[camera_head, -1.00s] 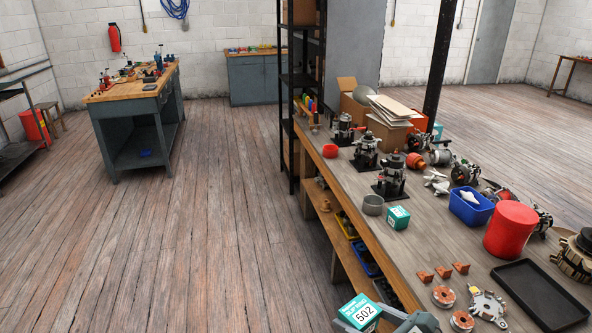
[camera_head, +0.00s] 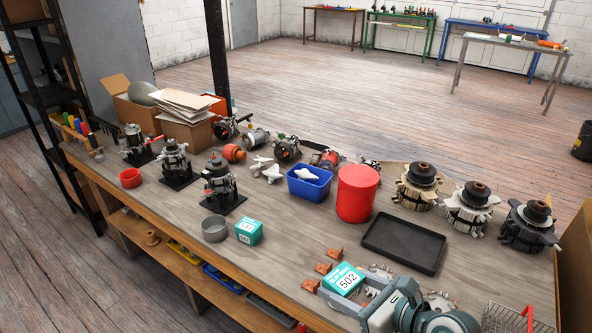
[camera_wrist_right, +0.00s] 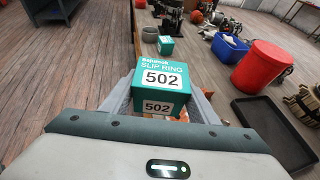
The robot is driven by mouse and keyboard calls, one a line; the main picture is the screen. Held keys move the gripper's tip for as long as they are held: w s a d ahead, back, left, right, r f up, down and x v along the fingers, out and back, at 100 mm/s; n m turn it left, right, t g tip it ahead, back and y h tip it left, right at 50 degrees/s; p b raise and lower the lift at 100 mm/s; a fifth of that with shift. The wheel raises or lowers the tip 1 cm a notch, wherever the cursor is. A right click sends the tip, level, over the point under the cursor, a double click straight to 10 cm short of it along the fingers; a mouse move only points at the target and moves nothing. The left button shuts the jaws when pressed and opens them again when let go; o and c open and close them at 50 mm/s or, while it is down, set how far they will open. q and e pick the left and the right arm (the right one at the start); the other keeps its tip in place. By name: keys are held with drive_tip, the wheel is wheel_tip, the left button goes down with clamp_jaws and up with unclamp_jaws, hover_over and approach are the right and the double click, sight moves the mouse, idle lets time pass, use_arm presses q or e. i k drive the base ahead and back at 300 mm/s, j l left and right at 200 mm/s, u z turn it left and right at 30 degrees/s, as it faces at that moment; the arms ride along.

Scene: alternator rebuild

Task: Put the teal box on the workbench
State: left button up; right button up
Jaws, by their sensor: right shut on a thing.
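My right gripper (camera_head: 345,292) is shut on a teal box (camera_head: 343,279) with a white label reading 502. In the head view it is at the near side of the workbench (camera_head: 285,262), in front of the copper-coloured parts. In the right wrist view the teal box (camera_wrist_right: 160,84) sits between the fingers, its label reading "SLIP RING 502". I cannot tell whether it touches the bench top. A second teal box (camera_head: 249,232) stands on the bench beside a grey round cup (camera_head: 215,228). My left gripper is not in view.
A black tray (camera_head: 404,243), a red canister (camera_head: 357,193) and a blue bin (camera_head: 309,187) stand behind the held box. Copper-coloured pieces (camera_head: 323,268) lie close to it. A wire basket (camera_head: 518,318) is at the near right.

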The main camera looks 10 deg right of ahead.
sight(285, 257)
drive_tip(key=i+j+z, duration=0.65)
drive_tip(key=j+z, duration=0.3)
